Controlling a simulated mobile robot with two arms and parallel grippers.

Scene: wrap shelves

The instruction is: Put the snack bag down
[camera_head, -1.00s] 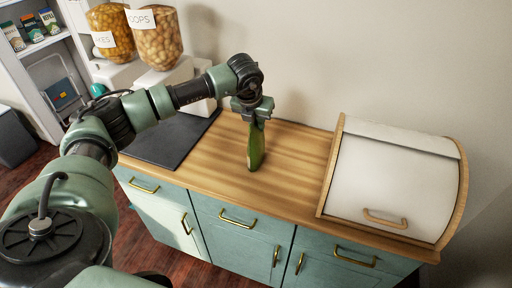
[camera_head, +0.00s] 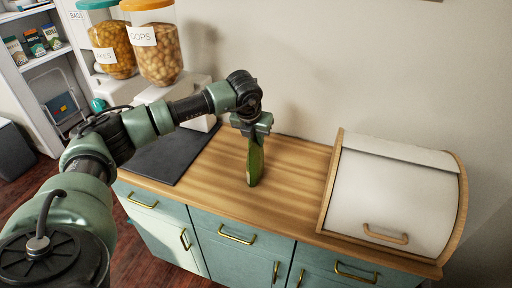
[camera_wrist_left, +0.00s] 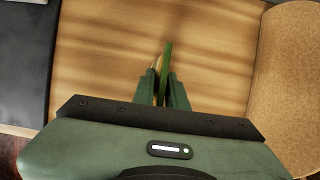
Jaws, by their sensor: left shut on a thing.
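The snack bag (camera_head: 255,165) is dark green and hangs upright from my left gripper (camera_head: 254,128) in the head view. The gripper points down and is shut on the bag's top. The bag's lower end is at or just above the wooden countertop (camera_head: 300,160); I cannot tell whether it touches. In the left wrist view the bag (camera_wrist_left: 167,62) shows as a thin green edge between the two fingers of the gripper (camera_wrist_left: 164,82). My right gripper is not in view.
A white bread box (camera_head: 392,190) with a wooden frame stands on the right of the counter. A dark slab (camera_head: 170,152) lies to the left. Two food dispensers (camera_head: 155,50) stand at the back left. The wood around the bag is clear.

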